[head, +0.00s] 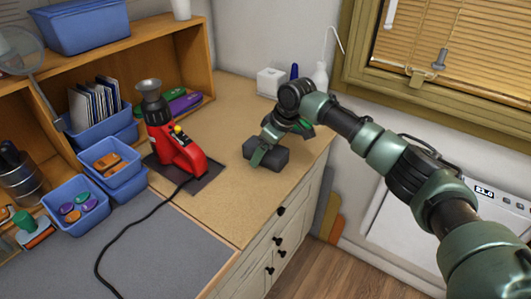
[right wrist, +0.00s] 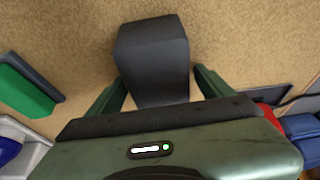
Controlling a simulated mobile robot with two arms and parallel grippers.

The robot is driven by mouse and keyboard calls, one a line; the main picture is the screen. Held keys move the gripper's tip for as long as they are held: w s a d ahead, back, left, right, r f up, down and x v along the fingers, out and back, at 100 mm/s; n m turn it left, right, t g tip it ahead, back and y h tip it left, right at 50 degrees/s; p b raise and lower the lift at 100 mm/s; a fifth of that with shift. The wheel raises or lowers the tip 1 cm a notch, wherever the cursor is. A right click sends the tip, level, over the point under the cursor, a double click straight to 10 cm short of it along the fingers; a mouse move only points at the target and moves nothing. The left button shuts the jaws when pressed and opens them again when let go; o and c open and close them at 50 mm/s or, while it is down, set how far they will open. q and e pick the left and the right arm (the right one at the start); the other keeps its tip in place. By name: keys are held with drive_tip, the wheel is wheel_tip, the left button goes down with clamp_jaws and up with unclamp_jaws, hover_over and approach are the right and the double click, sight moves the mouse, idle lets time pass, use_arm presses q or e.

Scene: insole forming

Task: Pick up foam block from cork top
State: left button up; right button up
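The dark grey foam block (head: 274,160) lies on the tan cork top (head: 225,215) near its right side. In the right wrist view the foam block (right wrist: 153,55) stretches away from between the fingers. My right gripper (head: 264,152) reaches down over the block from the right. In the right wrist view its two green fingers (right wrist: 160,78) are apart, one on each side of the block's near part. A gap shows beside the right finger; whether the left finger touches is unclear. The near end of the block is hidden by the gripper body. My left gripper is not in view.
A red tool with a metal cup (head: 180,155) stands on a dark plate left of the block, its black cable trailing forward. A green item (right wrist: 25,85) lies beside the gripper. A white bottle (head: 320,76) stands behind. The front cork area is clear.

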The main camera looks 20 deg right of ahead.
drive_tip(key=c, duration=1.2)
drive_tip(key=shift+r, duration=0.15)
